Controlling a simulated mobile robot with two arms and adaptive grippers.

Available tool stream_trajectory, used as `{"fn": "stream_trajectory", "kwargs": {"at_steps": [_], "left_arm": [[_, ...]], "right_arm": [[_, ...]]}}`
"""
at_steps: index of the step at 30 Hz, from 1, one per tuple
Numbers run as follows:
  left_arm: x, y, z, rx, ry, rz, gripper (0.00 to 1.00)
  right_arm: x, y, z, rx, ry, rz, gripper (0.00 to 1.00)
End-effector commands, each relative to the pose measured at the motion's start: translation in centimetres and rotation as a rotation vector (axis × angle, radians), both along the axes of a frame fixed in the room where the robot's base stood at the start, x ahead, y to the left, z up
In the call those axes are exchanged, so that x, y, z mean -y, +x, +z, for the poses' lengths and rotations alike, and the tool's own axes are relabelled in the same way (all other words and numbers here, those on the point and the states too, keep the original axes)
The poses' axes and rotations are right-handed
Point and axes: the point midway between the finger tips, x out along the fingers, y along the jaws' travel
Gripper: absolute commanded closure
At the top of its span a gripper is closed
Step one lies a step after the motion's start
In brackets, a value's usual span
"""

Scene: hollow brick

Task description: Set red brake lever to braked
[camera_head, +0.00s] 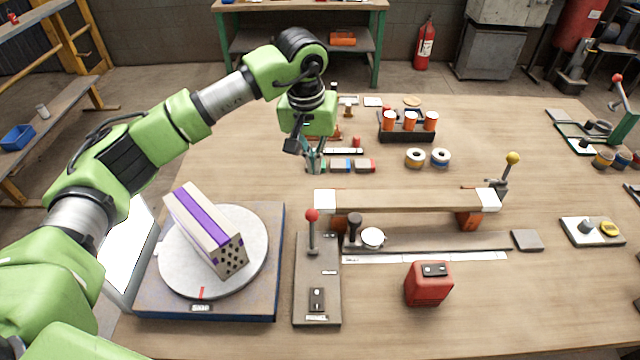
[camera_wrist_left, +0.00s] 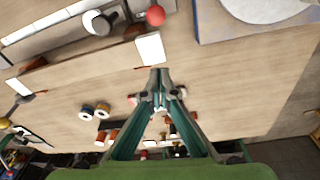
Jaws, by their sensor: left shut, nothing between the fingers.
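The red brake lever (camera_head: 312,216) stands roughly upright on a grey base plate (camera_head: 302,285), just right of the turntable. Its red ball knob also shows at the top of the left wrist view (camera_wrist_left: 156,16). The plate has a small dark block near its front end. My left gripper (camera_head: 314,168) is shut and empty, pointing down over the table behind the lever and apart from it. In the wrist view the gripper (camera_wrist_left: 160,76) shows its fingertips together. A hollow brick (camera_head: 205,230) with a purple stripe lies on the round turntable (camera_head: 172,272). My right gripper is not in view.
A raised wooden beam (camera_head: 410,200) with white ends stands right of the lever, with a black knob (camera_head: 354,226) close by. A red box (camera_head: 428,284) sits in front. A yellow-knobbed lever (camera_head: 512,160) stands at the beam's right end. Orange-topped containers (camera_head: 410,120) stand behind.

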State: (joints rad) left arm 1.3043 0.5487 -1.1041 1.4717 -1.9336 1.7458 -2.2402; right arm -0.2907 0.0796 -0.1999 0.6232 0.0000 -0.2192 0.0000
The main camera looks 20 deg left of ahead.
Motion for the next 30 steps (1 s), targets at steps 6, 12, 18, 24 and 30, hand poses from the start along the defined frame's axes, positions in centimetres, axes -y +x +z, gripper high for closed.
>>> {"fn": "stream_trajectory", "kwargs": {"at_steps": [6, 12, 18, 24, 30], "left_arm": [[0.0, 0.0, 0.0, 0.0, -0.001, 0.0, 1.0], [0.0, 0.0, -0.2, -0.001, -0.001, 0.001, 1.0], [0.1, 0.2, -2.3, -0.006, -0.001, 0.002, 1.0], [0.3, 0.7, -6.5, -0.007, -0.002, 0.002, 1.0], [0.4, 0.8, -9.5, -0.002, -0.003, -0.002, 1.0]], "right_arm": [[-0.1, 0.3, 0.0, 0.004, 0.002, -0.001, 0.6], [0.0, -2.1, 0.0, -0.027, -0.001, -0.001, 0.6], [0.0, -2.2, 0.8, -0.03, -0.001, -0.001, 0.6], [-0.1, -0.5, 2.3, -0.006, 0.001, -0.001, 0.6], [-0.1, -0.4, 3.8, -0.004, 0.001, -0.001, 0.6]]}}
